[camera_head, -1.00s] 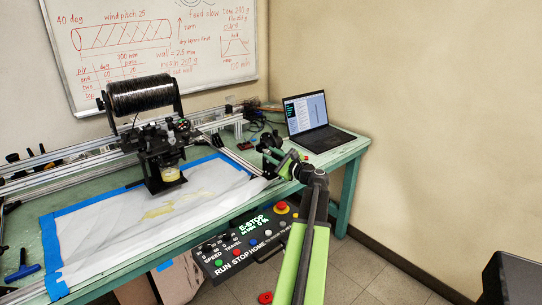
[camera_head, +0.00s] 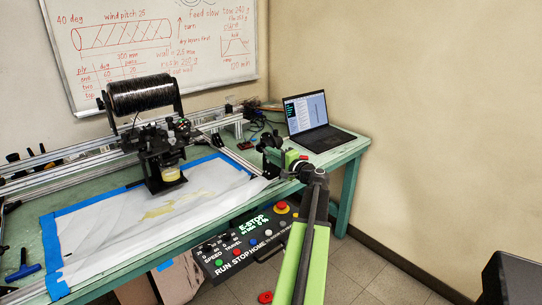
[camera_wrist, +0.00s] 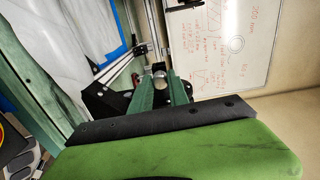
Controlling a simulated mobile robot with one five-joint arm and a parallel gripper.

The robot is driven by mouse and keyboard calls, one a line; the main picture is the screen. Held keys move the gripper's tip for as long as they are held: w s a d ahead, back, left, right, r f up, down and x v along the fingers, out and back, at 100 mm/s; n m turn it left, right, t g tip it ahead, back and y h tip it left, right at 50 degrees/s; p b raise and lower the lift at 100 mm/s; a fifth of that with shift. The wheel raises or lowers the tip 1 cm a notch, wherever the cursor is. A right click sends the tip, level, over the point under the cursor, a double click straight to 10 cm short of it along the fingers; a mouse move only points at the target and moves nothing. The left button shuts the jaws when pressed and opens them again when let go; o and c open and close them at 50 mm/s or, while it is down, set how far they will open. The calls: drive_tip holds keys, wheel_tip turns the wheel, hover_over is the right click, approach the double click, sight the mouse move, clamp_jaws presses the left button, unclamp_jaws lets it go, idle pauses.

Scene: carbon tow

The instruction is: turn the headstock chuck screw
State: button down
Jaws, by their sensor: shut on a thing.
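The black headstock (camera_head: 269,143) stands at the right end of the rail on the green bench. My gripper (camera_wrist: 163,92) reaches to it, and its green fingers are closed around a small silvery round part, which seems to be the chuck screw (camera_wrist: 159,70). In the wrist view the black headstock body (camera_wrist: 103,99) shows beside the fingers. In the head view my gripper (camera_head: 285,158) is partly hidden by my own wrist and the headstock, so its fingertips and the screw cannot be made out there.
A laptop (camera_head: 313,122) stands open behind and right of the headstock. A black carriage (camera_head: 160,150) with a dark tow spool (camera_head: 141,95) sits on the rails to the left. A control panel (camera_head: 250,240) hangs at the bench's front edge. The floor at right is mostly clear.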

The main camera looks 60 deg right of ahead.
drive_tip(key=n, duration=0.7)
drive_tip(key=shift+f, duration=0.1)
drive_tip(key=n, duration=0.6)
drive_tip(key=shift+n, duration=0.3)
idle(0.3)
drive_tip(key=c, duration=1.5)
unclamp_jaws()
drive_tip(key=shift+c, duration=0.2)
drive_tip(key=v, duration=1.7)
drive_tip(key=shift+s+r+p, duration=0.2)
drive_tip(key=shift+s+p, duration=0.05)
drive_tip(key=shift+p, duration=0.1)
